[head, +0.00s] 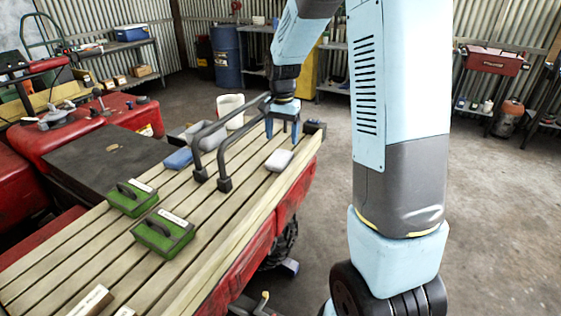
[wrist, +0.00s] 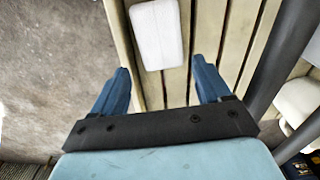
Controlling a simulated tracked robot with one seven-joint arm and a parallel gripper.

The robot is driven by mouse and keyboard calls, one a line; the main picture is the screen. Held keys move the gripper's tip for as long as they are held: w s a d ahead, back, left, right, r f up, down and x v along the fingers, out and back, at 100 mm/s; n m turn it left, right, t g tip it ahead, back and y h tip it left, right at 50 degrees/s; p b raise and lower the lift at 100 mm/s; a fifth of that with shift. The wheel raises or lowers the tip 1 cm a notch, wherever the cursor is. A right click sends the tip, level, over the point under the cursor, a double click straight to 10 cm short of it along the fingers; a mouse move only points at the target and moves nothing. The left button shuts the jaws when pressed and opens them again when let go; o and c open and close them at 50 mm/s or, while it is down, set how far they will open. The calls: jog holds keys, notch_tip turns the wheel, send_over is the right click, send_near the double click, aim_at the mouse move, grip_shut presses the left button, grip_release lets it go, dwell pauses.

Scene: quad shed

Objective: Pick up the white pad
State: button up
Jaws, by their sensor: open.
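The white pad (head: 279,160) is a small pale block with rounded corners. It lies flat on the slatted wooden deck (head: 225,215), near the deck's right edge. In the wrist view the white pad (wrist: 157,33) is at the top centre, beyond the fingertips. My gripper (head: 283,138) is open and empty and points down over the deck. In the head view it is close to the pad, on its far side. In the wrist view the blue fingers of my gripper (wrist: 163,78) are spread wider than the pad, with bare slats between them.
A dark metal rail (head: 218,150) stands on the deck just left of my gripper. Open floor lies to the right of the deck.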

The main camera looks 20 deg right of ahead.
aim_at(282, 154)
jog(key=shift+w+f, duration=0.15)
jog(key=shift+f, duration=3.4)
jog(key=shift+c, duration=0.2)
jog(key=c, duration=0.6)
jog(key=shift+c, duration=0.2)
notch_tip(282, 154, up, 10)
